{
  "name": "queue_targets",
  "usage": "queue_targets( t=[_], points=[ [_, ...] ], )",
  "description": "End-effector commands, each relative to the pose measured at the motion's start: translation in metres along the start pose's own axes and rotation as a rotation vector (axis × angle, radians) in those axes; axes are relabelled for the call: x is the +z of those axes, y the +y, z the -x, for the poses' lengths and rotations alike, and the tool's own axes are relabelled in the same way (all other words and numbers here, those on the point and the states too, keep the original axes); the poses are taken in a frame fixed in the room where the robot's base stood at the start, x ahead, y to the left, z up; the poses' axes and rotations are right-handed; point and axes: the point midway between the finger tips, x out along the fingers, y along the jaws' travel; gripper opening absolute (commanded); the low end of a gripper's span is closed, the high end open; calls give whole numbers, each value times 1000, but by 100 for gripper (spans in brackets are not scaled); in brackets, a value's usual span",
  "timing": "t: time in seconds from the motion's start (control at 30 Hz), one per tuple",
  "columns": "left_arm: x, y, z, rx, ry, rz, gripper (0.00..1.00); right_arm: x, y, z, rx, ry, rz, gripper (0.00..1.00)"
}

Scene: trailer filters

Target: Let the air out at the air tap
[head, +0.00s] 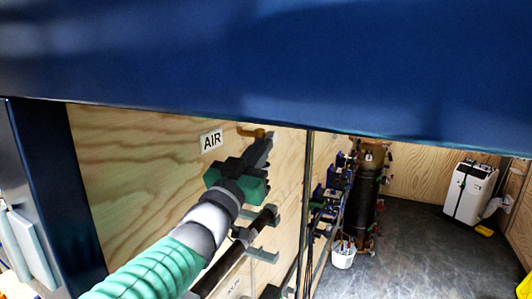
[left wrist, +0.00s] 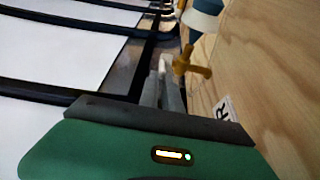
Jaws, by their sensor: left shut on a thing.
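The air tap (head: 247,131) is a small brass-yellow fitting on the plywood wall, right of the AIR label (head: 211,140). In the left wrist view its yellow handle (left wrist: 192,66) stands beside the fingertips, below a blue and white part. My left gripper (head: 268,139) reaches up to the tap from below. In the left wrist view its grey fingers (left wrist: 165,66) are close together at the tap, shut on it. The exact contact is partly hidden by the fingers. My right gripper is not in view.
A blue beam (head: 270,60) crosses the top of the head view. A dark pipe on brackets (head: 232,256) runs just below my left arm. Further back are a tall dark cylinder (head: 366,195), a white bucket (head: 343,254) and a white case (head: 469,193). The grey floor (head: 425,255) is mostly clear.

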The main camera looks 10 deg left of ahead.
Motion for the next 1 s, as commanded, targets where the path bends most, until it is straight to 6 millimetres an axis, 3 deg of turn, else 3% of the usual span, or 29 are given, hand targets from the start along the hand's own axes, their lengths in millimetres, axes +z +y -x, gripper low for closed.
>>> queue_targets(
  t=[0.03,0.1,0.23,0.57,0.67,0.83,0.9,1.0],
  points=[
    [-4,-5,0,-10,7,-1,0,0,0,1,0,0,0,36],
    [-4,-5,0,-10,7,-1,15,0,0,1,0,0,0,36],
    [-3,-3,0,-7,5,-1,30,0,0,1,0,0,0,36],
    [-2,1,4,-2,3,-3,30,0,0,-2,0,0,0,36],
    [-1,0,18,-3,5,-5,30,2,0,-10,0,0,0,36],
    [-2,-2,63,-4,13,-4,30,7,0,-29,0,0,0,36],
    [-16,0,63,4,8,3,30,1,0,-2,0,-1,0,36],
    [-15,0,72,4,10,2,30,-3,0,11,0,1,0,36]
  ],
)
